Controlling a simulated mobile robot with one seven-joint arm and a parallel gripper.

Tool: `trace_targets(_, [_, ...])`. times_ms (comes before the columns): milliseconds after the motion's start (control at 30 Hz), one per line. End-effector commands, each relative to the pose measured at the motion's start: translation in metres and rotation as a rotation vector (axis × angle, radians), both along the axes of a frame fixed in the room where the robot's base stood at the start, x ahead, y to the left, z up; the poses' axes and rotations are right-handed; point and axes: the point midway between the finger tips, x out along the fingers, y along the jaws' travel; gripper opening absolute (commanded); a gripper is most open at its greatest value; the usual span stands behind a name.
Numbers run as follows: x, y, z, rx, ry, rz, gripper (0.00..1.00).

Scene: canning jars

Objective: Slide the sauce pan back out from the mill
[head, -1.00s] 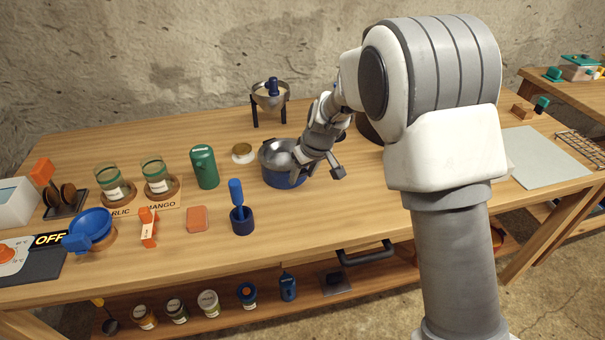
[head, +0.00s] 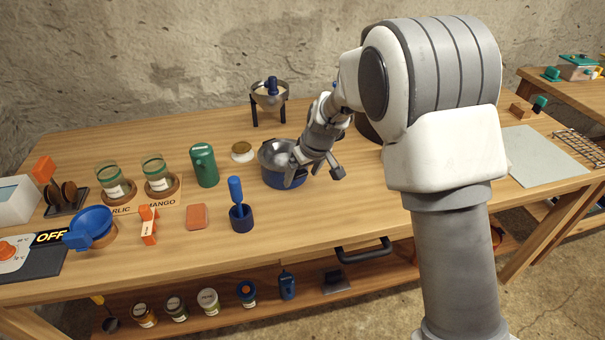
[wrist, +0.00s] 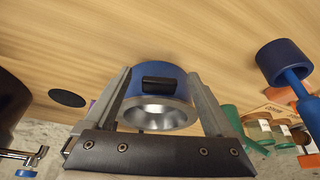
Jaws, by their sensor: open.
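The sauce pan (head: 272,158) is blue outside with a bare metal inside. It stands upright on the table in front of the mill (head: 270,97), a metal bowl on dark legs with a blue knob; a strip of table shows between them. My gripper (head: 315,173) is open at the pan's right front side, covering part of its rim. In the wrist view the pan (wrist: 160,112) and its short black handle (wrist: 164,82) appear between the two spread fingers of my gripper (wrist: 160,78). I cannot tell whether a finger touches the pan.
A green canister (head: 204,165) stands further left. The table in front of the pan is clear.

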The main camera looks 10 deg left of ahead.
Motion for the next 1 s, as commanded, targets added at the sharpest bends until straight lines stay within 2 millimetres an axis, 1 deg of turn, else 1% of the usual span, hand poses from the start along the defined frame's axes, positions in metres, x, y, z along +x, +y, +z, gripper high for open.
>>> trace_targets(167, [-0.001, -0.001, 0.003, 0.001, -0.001, 0.0, 0.9])
trace_targets(267, [-0.003, -0.003, 0.013, 0.001, -0.001, 0.0, 0.9])
trace_targets(367, [-0.008, -0.008, 0.03, 0.002, -0.003, -0.001, 0.9])
trace_targets(700, [-0.032, -0.029, 0.108, 0.003, -0.004, 0.0, 0.9])
trace_targets(800, [-0.038, -0.035, 0.127, 0.001, -0.003, 0.0, 0.9])
trace_targets(900, [-0.043, -0.039, 0.142, 0.001, -0.002, -0.001, 0.9])
trace_targets(1000, [-0.046, -0.042, 0.153, 0.0, -0.001, 0.0, 0.9])
